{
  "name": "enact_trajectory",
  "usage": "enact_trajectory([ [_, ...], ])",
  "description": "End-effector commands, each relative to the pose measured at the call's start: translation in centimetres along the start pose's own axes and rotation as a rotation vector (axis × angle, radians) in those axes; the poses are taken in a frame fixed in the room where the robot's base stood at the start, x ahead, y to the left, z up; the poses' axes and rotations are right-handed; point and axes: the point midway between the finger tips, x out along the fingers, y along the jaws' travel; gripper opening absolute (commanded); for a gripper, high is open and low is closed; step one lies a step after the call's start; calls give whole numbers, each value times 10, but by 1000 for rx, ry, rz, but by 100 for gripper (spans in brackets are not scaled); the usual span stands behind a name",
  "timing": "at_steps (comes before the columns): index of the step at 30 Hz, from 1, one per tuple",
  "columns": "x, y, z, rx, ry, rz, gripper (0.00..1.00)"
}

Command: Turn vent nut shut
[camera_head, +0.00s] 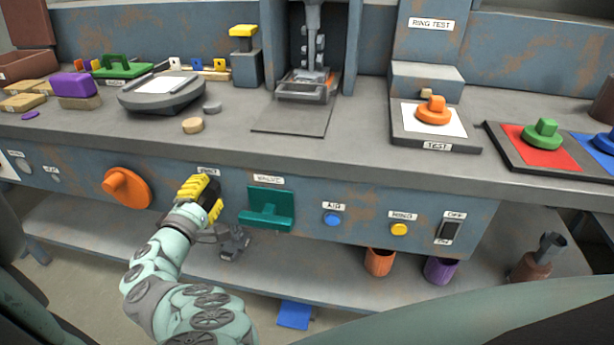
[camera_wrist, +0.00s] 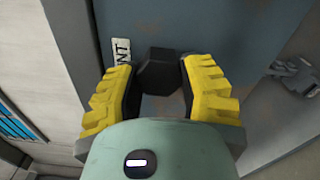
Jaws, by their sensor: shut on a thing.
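My gripper (camera_head: 200,190) is at the front panel of the bench, under a small label that is partly hidden in the head view. In the wrist view, the yellow-padded fingers (camera_wrist: 160,88) are shut on a dark, faceted vent nut (camera_wrist: 158,72). The label (camera_wrist: 121,51) beside it shows the letters "NT". The nut stands out from the blue-grey panel (camera_wrist: 200,30). In the head view my gripper hides the nut. How far the nut is turned cannot be told.
Further right are a blue button (camera_head: 333,219), a yellow button (camera_head: 400,229) and a black switch (camera_head: 450,230). A lower shelf (camera_head: 330,268) runs underneath.

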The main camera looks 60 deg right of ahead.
Motion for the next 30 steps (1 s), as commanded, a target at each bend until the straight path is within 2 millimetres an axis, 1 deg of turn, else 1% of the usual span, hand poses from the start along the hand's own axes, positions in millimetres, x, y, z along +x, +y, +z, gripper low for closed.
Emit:
enact_trajectory([
  [13, -1, -3, -2, -9, 7, -8, 5],
  [14, -1, -3, -2, -9, 7, -8, 44],
  [15, -1, -3, -2, -8, 6, -8, 48],
  [21, -1, -2, -1, -8, 4, -5, 69],
  [23, -1, -2, -1, -9, 4, -4, 74],
  [30, -1, -1, -1, -9, 3, -3, 74],
])
